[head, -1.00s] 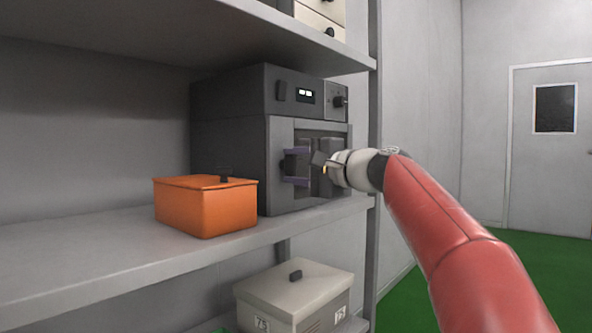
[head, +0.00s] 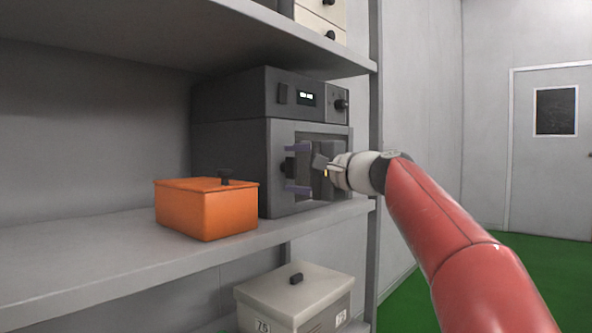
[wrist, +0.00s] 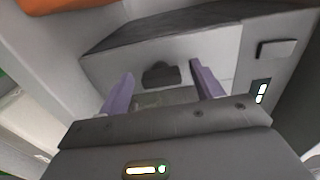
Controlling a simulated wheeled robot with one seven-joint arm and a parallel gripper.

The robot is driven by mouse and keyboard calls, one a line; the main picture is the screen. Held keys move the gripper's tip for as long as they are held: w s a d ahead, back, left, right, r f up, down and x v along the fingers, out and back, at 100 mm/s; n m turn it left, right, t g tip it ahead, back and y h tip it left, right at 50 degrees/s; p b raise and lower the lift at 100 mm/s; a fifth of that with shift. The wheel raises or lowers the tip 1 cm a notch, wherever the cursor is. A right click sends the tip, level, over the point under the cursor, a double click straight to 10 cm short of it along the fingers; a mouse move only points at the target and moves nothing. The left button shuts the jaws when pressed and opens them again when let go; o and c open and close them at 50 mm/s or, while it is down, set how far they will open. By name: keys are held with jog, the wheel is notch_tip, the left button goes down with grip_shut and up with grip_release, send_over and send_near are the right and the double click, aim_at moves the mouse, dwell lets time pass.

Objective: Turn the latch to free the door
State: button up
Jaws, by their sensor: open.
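The dark grey oven-like unit (head: 228,150) stands on the middle shelf, its front turned to the right. The black latch (head: 288,167) shows at the left of its front in the head view. It also shows as a dark block (wrist: 161,74) on a light grey face in the wrist view. My gripper (head: 289,169) is open, with two purple fingers, one above and one below the latch in the head view. In the wrist view, my fingertips (wrist: 162,69) lie left and right of the latch, with gaps. My gripper's body covers part of the unit's front.
An orange lidded box (head: 205,210) sits on the shelf (head: 90,260) left of the unit. A beige box (head: 295,292) is on the shelf below. A shelf post (head: 374,120) stands close to my wrist. The room to the right is clear.

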jog(key=b+v, duration=0.1)
jog(key=v, duration=0.6)
jog(key=shift+s+d, duration=0.25)
jog(key=s+d+f+n+g+h+p, duration=0.1)
jog(key=s+d+f+h, duration=0.3)
jog(key=s+f, duration=0.6)
jog(key=s+d+f+n+g+h+p, duration=0.2)
jog(key=s+d+f+n+h+p, duration=0.1)
jog(key=s+f, duration=0.7)
jog(key=s+d+f+n+g+h+p, duration=0.2)
jog(key=s+d+f+h, duration=0.3)
jog(key=s+f, duration=0.5)
notch_tip(320, 180, down, 6)
jog(key=shift+s+r+n+h, duration=0.25)
jog(key=shift+n+h, duration=0.45)
jog(key=shift+h, duration=0.4)
jog(key=shift+d, duration=0.15)
jog(key=shift+c, duration=0.4)
